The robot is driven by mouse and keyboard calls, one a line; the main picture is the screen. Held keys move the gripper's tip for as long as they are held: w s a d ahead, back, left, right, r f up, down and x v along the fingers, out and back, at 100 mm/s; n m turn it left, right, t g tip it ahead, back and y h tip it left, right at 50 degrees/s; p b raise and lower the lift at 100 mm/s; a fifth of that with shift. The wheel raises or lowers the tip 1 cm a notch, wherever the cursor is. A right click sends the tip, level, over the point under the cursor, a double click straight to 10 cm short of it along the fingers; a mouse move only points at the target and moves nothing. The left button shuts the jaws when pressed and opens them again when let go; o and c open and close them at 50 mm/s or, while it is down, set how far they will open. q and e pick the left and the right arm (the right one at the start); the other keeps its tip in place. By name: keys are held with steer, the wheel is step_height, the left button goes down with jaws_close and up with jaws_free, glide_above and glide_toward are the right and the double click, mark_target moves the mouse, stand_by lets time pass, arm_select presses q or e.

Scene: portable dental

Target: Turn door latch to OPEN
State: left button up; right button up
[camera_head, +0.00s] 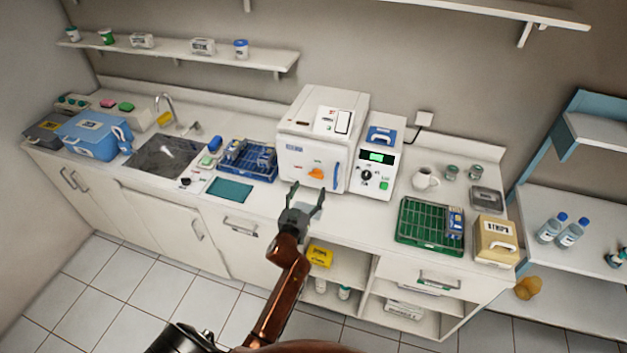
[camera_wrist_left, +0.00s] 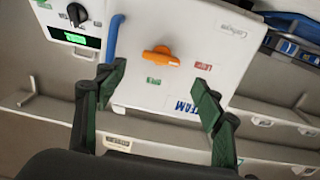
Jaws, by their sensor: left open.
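The orange door latch (camera_head: 316,174) sits on the front door of the white sterilizer (camera_head: 325,112). In the left wrist view the latch (camera_wrist_left: 161,59) is a bar on a round hub, roughly level in the picture and tilted slightly. A green label (camera_wrist_left: 153,81) lies below it there and a red label (camera_wrist_left: 201,66) to its right; the lettering is small and turned. My left gripper (camera_head: 305,198) is open in front of the door, its fingertips (camera_wrist_left: 158,87) apart on both sides below the latch in the wrist view. Nothing is between them. My right gripper is not in view.
A blue vertical handle (camera_head: 336,175) is on the door's right side. A control box (camera_head: 377,160) with a green display stands close right of the sterilizer. A blue rack (camera_head: 247,160) and teal mat (camera_head: 230,190) lie left. The counter's front edge (camera_head: 345,238) is below.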

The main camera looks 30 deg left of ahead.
mark_target(315, 176)
arm_select(q)
steer(key=x, duration=0.6)
steer(key=shift+a, duration=0.1)
steer(key=c, duration=1.2)
